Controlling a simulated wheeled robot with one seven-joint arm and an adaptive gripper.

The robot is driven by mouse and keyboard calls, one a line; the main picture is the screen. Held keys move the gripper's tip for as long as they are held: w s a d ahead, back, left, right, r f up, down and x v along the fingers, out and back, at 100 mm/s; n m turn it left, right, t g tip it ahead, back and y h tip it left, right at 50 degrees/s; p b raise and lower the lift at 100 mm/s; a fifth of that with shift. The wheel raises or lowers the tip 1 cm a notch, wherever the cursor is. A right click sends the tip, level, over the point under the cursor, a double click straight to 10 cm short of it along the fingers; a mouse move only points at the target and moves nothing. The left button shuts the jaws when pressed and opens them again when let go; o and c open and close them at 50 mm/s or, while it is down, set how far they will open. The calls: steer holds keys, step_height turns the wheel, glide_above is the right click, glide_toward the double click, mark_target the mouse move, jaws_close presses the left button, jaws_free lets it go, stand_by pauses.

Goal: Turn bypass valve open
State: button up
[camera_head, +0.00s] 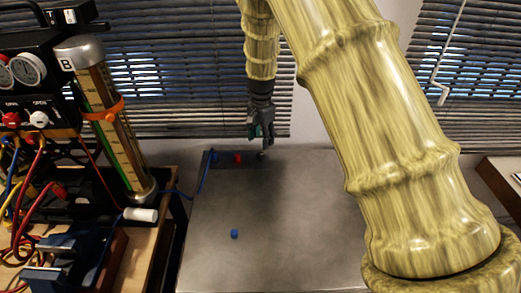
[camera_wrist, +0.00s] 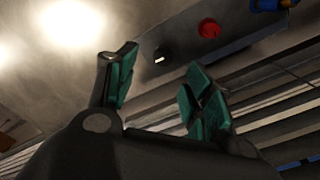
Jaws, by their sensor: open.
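No label reading "bypass" can be made out. On a dark plate at the table's back edge sit a black knob with a white mark (camera_wrist: 160,57), a red knob (camera_wrist: 209,28) and a blue fitting (camera_wrist: 266,5). In the head view the red knob (camera_head: 237,158) and blue fitting (camera_head: 214,155) stand left of my gripper (camera_head: 261,138). My gripper is open and empty, pointing down at the black knob. In the wrist view the black knob appears between the fingertips (camera_wrist: 162,60), apart from them. Which knob is the bypass valve, I cannot tell.
At the left stands a gauge rig with red (camera_head: 11,119) and white (camera_head: 39,119) knobs under "OPEN" labels, hoses and a tall cylinder (camera_head: 95,90) marked B. A small blue cube (camera_head: 234,234) lies on the grey table (camera_head: 290,220). Blinds hang behind.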

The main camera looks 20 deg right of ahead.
mark_target(260, 154)
steer(key=f, duration=0.2)
steer(key=w+f+p, duration=0.1)
steer(key=f, duration=0.3)
steer(key=shift+w, duration=0.3)
steer(key=shift+s+f+p, duration=0.45)
steer(key=shift+f, duration=0.25)
steer(key=shift+w+f, duration=0.25)
steer(key=shift+f, duration=0.3)
steer(key=shift+s, duration=0.1)
steer(key=shift+r, duration=0.15)
steer(key=c, duration=1)
